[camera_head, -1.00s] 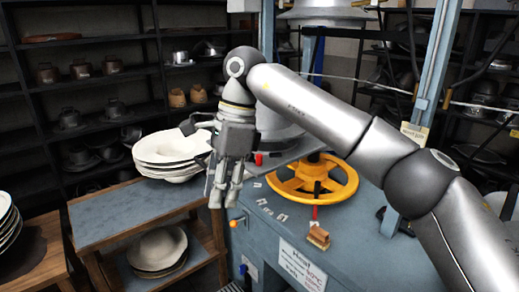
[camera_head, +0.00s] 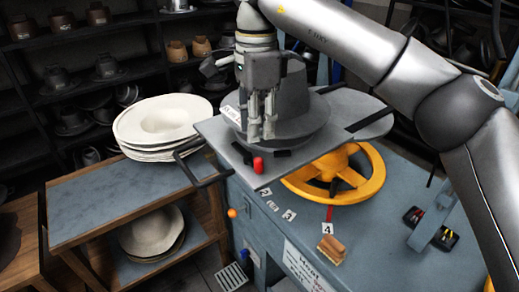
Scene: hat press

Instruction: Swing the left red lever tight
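A short red lever (camera_head: 258,164) stands at the front of the grey metal plate (camera_head: 212,128), with dark fittings beside it. A grey hat-shaped form (camera_head: 300,105) sits on the plate. My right gripper (camera_head: 261,136) points down in front of the hat form, just above and behind the red lever in the picture. Its two fingers show a small gap with nothing between them. Whether the fingers touch the hat form cannot be told. My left gripper is out of view.
A yellow handwheel (camera_head: 362,185) lies below the plate on the blue-grey press table (camera_head: 375,245). A black handle (camera_head: 200,170) juts from the plate's left. White hats (camera_head: 160,122) are stacked on the side table (camera_head: 110,205). A wooden brush (camera_head: 331,249) lies near the front.

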